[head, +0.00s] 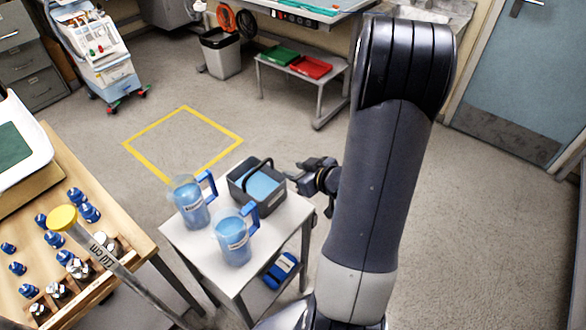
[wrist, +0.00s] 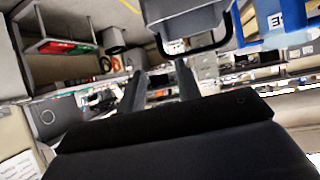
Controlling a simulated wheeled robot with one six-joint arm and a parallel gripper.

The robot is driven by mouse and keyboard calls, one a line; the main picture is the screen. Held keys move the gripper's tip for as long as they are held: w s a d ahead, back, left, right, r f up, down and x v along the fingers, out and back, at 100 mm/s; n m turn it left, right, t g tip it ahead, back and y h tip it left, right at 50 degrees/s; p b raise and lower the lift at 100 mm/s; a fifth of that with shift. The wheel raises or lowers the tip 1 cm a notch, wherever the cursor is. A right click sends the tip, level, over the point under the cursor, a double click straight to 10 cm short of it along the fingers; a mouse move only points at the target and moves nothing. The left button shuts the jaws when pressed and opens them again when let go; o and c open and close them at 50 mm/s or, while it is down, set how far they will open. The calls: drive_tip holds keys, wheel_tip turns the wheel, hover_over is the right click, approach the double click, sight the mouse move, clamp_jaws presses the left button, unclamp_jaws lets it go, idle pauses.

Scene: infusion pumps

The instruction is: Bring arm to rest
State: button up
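My arm (head: 385,180) rises in the right half of the head view and bends down behind itself. My gripper (head: 298,175) points left, just right of the dark grey basket (head: 270,205) with a black handle and blue contents, on the small white table (head: 200,255). In the wrist view my gripper's two dark fingers (wrist: 160,82) stand apart with nothing between them. The basket (wrist: 185,15) and its handle show at the top of that view, which looks upside down. Whether a finger touches the basket is unclear.
Two blue jugs (head: 190,203) (head: 236,238) stand on the white table. A blue item (head: 281,270) lies below. A low bench (head: 325,92) holds green and red trays. Floor inside the yellow square (head: 185,143) is clear.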

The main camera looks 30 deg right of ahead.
sight(272, 160)
drive_tip(key=x, duration=1.2)
drive_tip(key=shift+w+a, duration=0.1)
drive_tip(key=shift+w, duration=0.05)
drive_tip(key=shift+r, duration=0.45)
